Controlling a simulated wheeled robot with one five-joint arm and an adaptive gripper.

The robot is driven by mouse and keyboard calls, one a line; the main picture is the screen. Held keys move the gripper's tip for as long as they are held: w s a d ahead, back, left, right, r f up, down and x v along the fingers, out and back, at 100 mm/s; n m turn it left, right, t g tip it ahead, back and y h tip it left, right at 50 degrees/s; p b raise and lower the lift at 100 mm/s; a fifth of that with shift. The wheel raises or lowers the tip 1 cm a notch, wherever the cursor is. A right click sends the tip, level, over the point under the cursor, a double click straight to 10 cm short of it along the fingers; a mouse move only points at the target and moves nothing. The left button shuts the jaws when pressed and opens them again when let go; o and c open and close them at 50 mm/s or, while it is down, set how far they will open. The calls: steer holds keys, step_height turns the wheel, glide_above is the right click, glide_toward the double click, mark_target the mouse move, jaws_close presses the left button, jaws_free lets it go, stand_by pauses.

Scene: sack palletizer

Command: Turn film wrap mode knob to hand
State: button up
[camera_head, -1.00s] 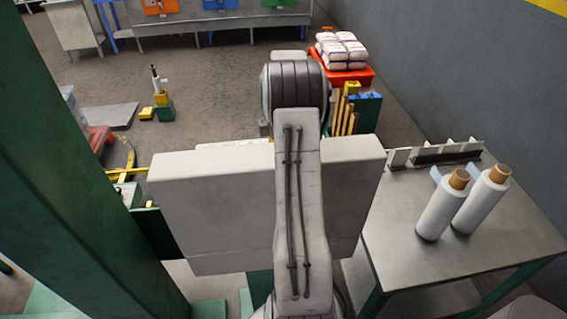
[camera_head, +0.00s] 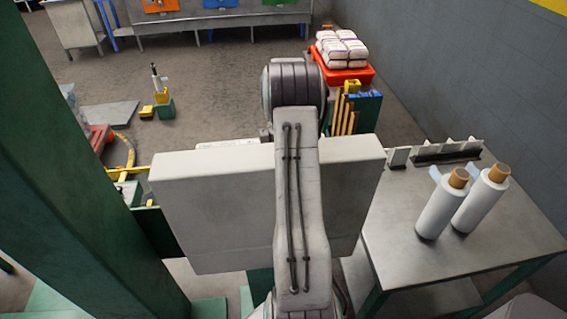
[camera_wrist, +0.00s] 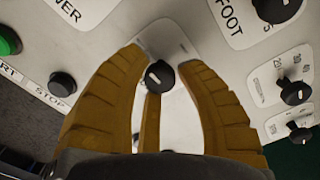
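In the wrist view a black round knob (camera_wrist: 160,75) with a pale pointer mark sits on a light plate on the control panel. The plate's lettering is not readable, so I cannot tell which mode the pointer is on. My gripper (camera_wrist: 160,62) has its brown ribbed fingers spread around this knob, with gaps visible between the side fingers and it. A third finger lies below the knob. In the head view my gripper is hidden behind my arm and the grey cabinet (camera_head: 215,215).
Other panel controls are close by: a black stop button (camera_wrist: 62,84), a green button (camera_wrist: 8,40), a knob under "FOOT" (camera_wrist: 277,8) and two small dials (camera_wrist: 296,92) at right. A steel table (camera_head: 400,240) with white film rolls (camera_head: 440,205) stands right of the cabinet.

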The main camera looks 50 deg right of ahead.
jaws_close()
steer(key=shift+f, duration=0.1)
stand_by(0.3)
steer(key=m+b, duration=0.1)
steer(key=m, duration=0.2)
steer(key=m+b, duration=0.1)
steer(key=m, duration=0.2)
steer(key=shift+m, duration=0.4)
steer(key=m+b, duration=0.1)
steer(key=m, duration=1)
steer(key=shift+s+a+b, duration=0.1)
steer(key=shift+b, duration=0.2)
